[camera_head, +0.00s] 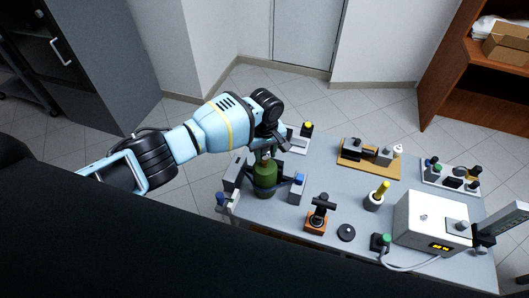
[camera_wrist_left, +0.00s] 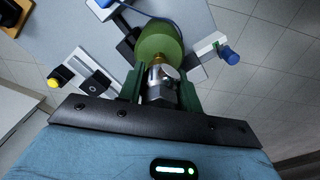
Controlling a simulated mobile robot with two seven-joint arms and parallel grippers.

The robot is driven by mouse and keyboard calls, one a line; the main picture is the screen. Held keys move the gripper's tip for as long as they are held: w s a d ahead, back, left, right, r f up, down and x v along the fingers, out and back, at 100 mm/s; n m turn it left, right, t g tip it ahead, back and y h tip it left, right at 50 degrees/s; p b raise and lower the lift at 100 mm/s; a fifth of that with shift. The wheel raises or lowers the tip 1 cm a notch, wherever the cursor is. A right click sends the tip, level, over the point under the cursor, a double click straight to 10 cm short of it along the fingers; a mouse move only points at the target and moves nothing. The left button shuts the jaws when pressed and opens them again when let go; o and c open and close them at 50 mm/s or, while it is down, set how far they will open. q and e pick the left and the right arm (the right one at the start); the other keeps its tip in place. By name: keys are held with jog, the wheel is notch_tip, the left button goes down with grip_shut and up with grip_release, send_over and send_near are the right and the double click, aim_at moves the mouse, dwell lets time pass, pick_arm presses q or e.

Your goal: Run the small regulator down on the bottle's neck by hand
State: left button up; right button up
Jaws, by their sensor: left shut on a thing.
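The green bottle (camera_head: 265,178) stands upright in a dark holder at the left end of the grey table. Its rounded green top also shows in the left wrist view (camera_wrist_left: 158,42). My left gripper (camera_head: 268,146) comes down over the bottle's neck from above. In the left wrist view its two green fingers (camera_wrist_left: 160,88) are shut around the small silver regulator (camera_wrist_left: 162,74), which sits at the bottle's neck. The thread is hidden, so I cannot tell how far down the regulator sits. My right gripper is not in view.
Blue-knobbed grey block (camera_head: 297,188) stands close right of the bottle; a yellow-knobbed part (camera_head: 306,129) is behind.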

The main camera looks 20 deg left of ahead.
pick_arm(q)
jog(key=n, duration=0.1)
jog(key=n+p, duration=0.1)
jog(key=shift+w+d+r+n, duration=0.1)
jog(key=shift+r+n, duration=0.2)
jog(key=shift+r, duration=0.1)
jog(key=shift+f+n, duration=0.15)
jog(key=shift+n, duration=0.45)
jog(key=shift+f+n, duration=0.25)
jog(key=shift+n, duration=0.05)
jog(key=n, duration=0.3)
jog(key=shift+n, duration=0.8)
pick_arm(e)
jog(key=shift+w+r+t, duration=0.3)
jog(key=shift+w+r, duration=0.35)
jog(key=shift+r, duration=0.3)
pick_arm(q)
jog(key=shift+f+b, duration=0.3)
jog(key=shift+f, duration=0.6)
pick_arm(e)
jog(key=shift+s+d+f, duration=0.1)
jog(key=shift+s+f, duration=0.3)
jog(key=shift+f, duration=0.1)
pick_arm(q)
jog(key=shift+f, duration=0.25)
